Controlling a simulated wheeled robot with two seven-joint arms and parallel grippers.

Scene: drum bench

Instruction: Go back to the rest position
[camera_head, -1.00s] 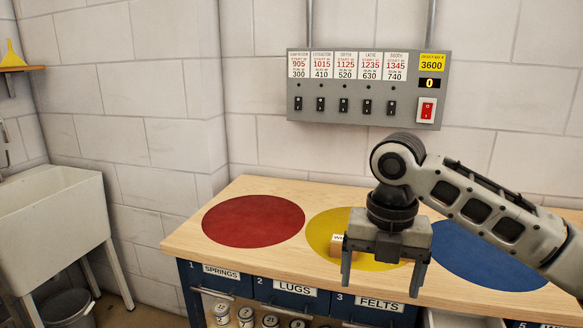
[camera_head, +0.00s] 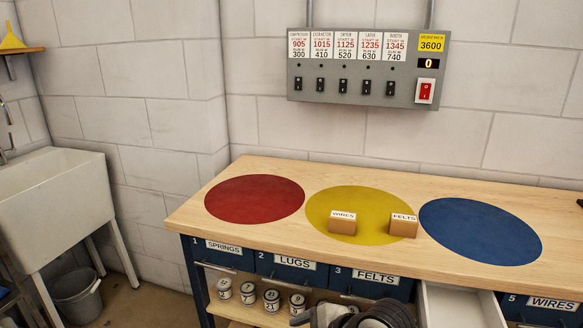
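Neither gripper shows in the head view. A grey and black part of my arm (camera_head: 365,316) shows at the bottom edge, cut off by the frame. A tan box labelled FELTS (camera_head: 403,227) stands at the yellow disc's right edge. The two boxes are apart, and nothing holds them.
The wooden bench (camera_head: 240,172) also bears a red disc (camera_head: 254,199) and a blue disc (camera_head: 480,231), both bare. A pale drawer (camera_head: 455,306) stands open at the front. Several cans stand on the shelf below. A switch panel (camera_head: 375,100) hangs behind; a sink (camera_head: 60,205) is left.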

